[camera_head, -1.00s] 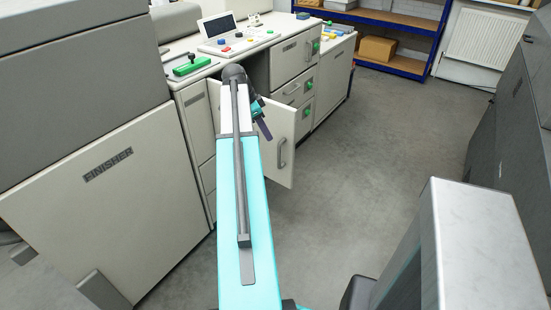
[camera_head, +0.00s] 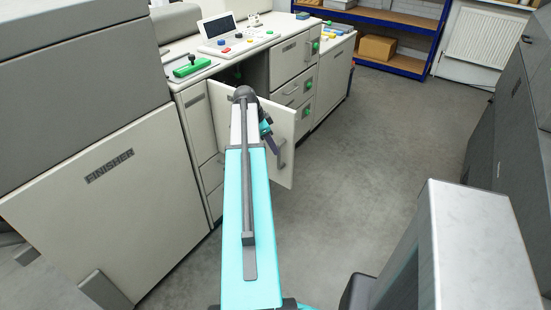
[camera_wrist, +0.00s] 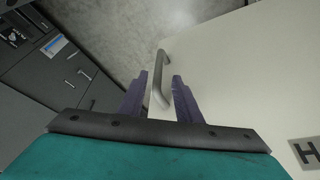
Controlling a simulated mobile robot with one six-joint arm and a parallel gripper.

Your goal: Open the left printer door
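The left printer door (camera_head: 287,171) is a pale cabinet door standing ajar, swung out from the printer, with a dark gap behind it. Its grey bar handle (camera_head: 282,154) is partly hidden by my gripper (camera_head: 272,143), which is at the door's outer face. In the wrist view, the handle (camera_wrist: 161,88) runs between the two purple fingers of my gripper (camera_wrist: 160,76). The fingers are apart, with a small gap on each side of the handle. The door face (camera_wrist: 240,80) fills the right of that view.
The finisher cabinet (camera_head: 130,215) stands close on the left. The printer's drawers (camera_head: 292,90) are beyond the door, below a counter with a control panel (camera_head: 225,42). A dark machine (camera_head: 510,150) is at the right. The grey floor (camera_head: 385,140) between is clear.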

